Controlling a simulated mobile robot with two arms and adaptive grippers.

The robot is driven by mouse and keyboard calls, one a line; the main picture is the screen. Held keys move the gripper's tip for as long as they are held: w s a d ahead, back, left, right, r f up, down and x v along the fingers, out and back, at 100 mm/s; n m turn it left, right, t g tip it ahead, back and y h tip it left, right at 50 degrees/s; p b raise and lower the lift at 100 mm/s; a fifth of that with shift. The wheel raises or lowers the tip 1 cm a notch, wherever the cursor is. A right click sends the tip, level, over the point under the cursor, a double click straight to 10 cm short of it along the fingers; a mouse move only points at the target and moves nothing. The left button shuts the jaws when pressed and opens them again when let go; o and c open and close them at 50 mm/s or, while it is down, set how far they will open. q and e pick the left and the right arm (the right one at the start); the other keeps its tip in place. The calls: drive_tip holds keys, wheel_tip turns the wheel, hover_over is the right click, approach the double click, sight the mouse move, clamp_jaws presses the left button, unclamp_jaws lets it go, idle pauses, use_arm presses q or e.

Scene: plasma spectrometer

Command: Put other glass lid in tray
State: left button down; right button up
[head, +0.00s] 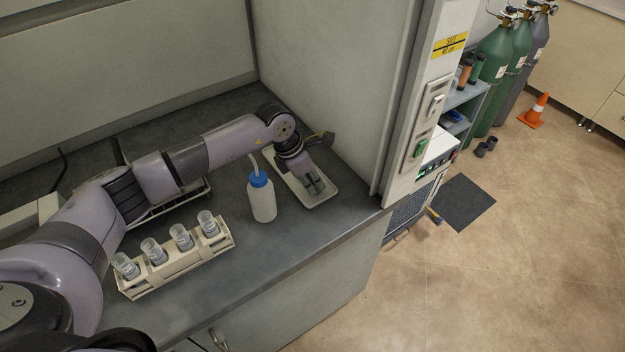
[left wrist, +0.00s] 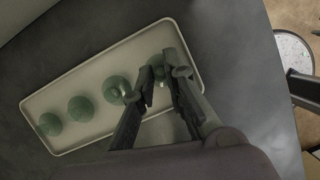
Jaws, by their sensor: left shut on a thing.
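The white tray (head: 287,184) lies on the dark bench near its right end; it also shows in the left wrist view (left wrist: 98,64). In that view several round green glass lids (left wrist: 79,108) sit in a row in the tray. My left gripper (left wrist: 163,82) is over the tray's end and shut on a green glass lid (left wrist: 157,61), partly hidden by the fingers. This lid is over or in the tray at the end of the row; whether it touches the tray floor I cannot tell. In the head view the left gripper (head: 314,186) reaches down into the tray.
A white wash bottle with a blue cap (head: 262,198) stands just left of the tray. A rack (head: 180,267) with several clear glass vessels is at the bench's front. A wall panel (head: 405,110) bounds the bench on the right. Bare bench lies between bottle and front edge.

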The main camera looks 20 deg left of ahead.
use_arm(q)
drive_tip(key=c, duration=1.6)
unclamp_jaws()
drive_tip(key=shift+a+r, duration=0.1)
drive_tip(key=shift+r, duration=0.2)
drive_tip(key=b+v, duration=0.3)
drive_tip(key=v, duration=0.8)
drive_tip(key=shift+r, duration=0.25)
